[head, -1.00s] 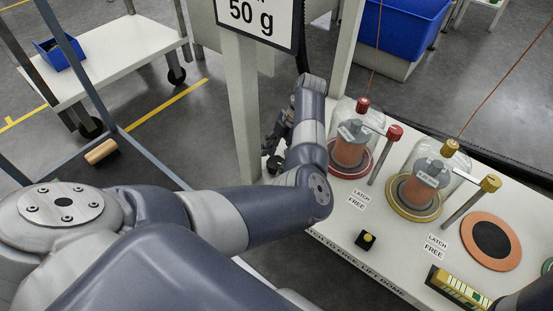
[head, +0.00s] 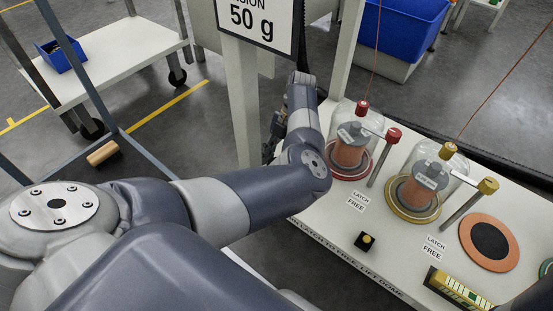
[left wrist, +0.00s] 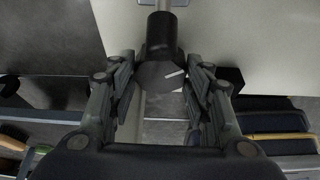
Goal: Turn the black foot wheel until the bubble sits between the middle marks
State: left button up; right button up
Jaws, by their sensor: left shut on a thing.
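The black foot wheel (left wrist: 160,74) shows in the left wrist view, a dark knob with a white mark on its face, below a pale rod. My left gripper (left wrist: 163,82) has its two fingers on either side of the wheel and is shut on it. In the head view my left gripper (head: 272,138) is partly hidden behind its own arm, beside the bench's left end, and the wheel is hidden. A yellow-green level vial (head: 460,289) lies at the bench's front right; its bubble is too small to make out. My right gripper is not in view.
Two glass domes, one with a red base (head: 350,168) and one with a yellow base (head: 414,204), stand on the white bench (head: 325,222). A small black block with a yellow knob (head: 366,241) and an orange disc (head: 489,243) lie nearer. A post with a "50 g" sign (head: 255,22) stands behind my arm.

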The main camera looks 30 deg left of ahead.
pick_arm(q)
jog(key=shift+a+n+h, duration=0.1)
jog(key=shift+n+h, duration=0.3)
jog(key=shift+n, duration=0.8)
jog(key=o, duration=1.1)
jog(key=shift+c, duration=0.2)
jog(key=v, duration=1.2)
